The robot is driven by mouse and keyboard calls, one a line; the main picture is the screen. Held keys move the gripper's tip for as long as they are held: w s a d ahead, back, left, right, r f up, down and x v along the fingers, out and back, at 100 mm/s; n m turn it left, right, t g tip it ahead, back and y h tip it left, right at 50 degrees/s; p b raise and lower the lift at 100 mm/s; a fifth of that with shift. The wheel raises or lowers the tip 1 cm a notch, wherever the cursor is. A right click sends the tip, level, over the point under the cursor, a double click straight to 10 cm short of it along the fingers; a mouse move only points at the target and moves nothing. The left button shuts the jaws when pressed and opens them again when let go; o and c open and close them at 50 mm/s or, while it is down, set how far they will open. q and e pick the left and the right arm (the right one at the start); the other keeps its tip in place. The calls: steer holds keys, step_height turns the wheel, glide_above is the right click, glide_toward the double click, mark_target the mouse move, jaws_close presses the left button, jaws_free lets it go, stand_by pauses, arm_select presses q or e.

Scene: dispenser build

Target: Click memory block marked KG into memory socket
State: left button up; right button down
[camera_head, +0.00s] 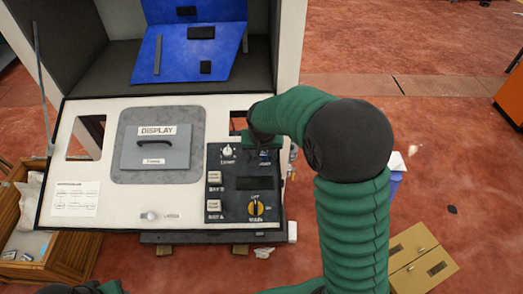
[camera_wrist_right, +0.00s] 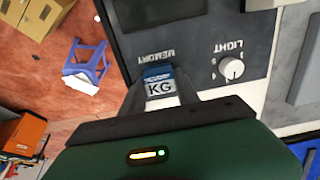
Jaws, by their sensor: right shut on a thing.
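My right gripper (camera_wrist_right: 160,92) is shut on the memory block marked KG (camera_wrist_right: 158,76), a white block with a blue top edge, in the right wrist view. The block is at the edge of the dark control panel (camera_wrist_right: 205,38), close by the MEMORY label (camera_wrist_right: 157,55). The socket itself is hidden behind the block and fingers, so I cannot tell how far in the block is. In the head view my right gripper (camera_head: 262,142) is at the top right of the dark panel (camera_head: 232,192), largely covered by my arm. My left gripper is not in view.
The white dispenser front (camera_head: 100,190) carries a grey DISPLAY door (camera_head: 156,150) left of the panel. A wooden crate (camera_head: 75,255) and cardboard box (camera_head: 420,255) stand on the floor.

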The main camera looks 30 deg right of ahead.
steer(key=shift+c, duration=2.4)
jaws_free()
steer(key=shift+o, duration=0.6)
steer(key=shift+w+a, duration=0.1)
steer(key=shift+a, duration=0.1)
steer(key=shift+d, duration=0.2)
